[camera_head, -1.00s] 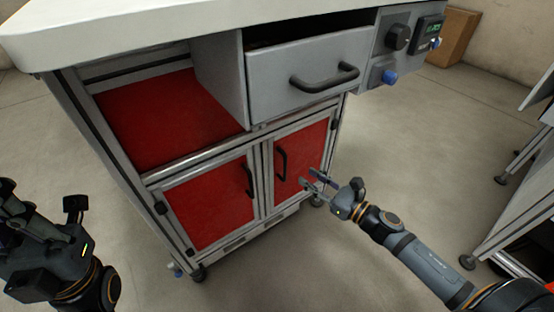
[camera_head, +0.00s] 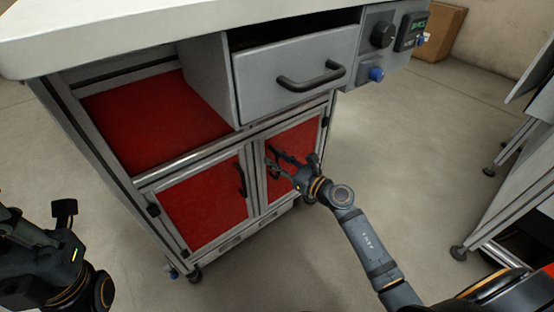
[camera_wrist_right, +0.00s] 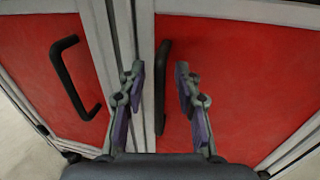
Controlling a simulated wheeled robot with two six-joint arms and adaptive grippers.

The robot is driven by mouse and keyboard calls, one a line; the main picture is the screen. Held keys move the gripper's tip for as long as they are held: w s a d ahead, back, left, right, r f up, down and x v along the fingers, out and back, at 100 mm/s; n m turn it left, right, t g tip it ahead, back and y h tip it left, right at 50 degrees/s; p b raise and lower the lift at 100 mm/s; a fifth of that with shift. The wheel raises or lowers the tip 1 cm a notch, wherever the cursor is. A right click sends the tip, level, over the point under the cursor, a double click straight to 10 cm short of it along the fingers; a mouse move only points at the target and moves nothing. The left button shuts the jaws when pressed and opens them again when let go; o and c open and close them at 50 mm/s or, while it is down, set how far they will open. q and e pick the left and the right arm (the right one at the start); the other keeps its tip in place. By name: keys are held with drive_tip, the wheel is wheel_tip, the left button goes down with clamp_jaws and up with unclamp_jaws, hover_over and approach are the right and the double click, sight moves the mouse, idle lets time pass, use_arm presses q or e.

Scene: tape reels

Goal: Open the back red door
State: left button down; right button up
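Two red doors with grey frames sit side by side low in the cabinet, both shut. The farther door (camera_head: 303,142) is on the right, with a black upright bar handle (camera_wrist_right: 162,85). The nearer door (camera_head: 205,203) has its own black handle (camera_head: 240,181). My right gripper (camera_head: 272,160) is in front of the farther door at its handle. In the right wrist view the right gripper's fingers (camera_wrist_right: 160,78) are apart, with the handle showing between them; contact cannot be told. My left gripper (camera_head: 40,245) is at the left edge, away from the doors, its fingers unclear.
A grey drawer (camera_head: 295,72) above the doors stands partly out. An open red-floored shelf (camera_head: 155,120) is left of it. A control panel (camera_head: 385,50) is at the right. The floor (camera_head: 415,130) right of the cabinet is clear up to another workstation (camera_head: 520,205).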

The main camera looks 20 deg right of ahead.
drive_tip(key=shift+w, duration=0.1)
clamp_jaws()
idle(0.7)
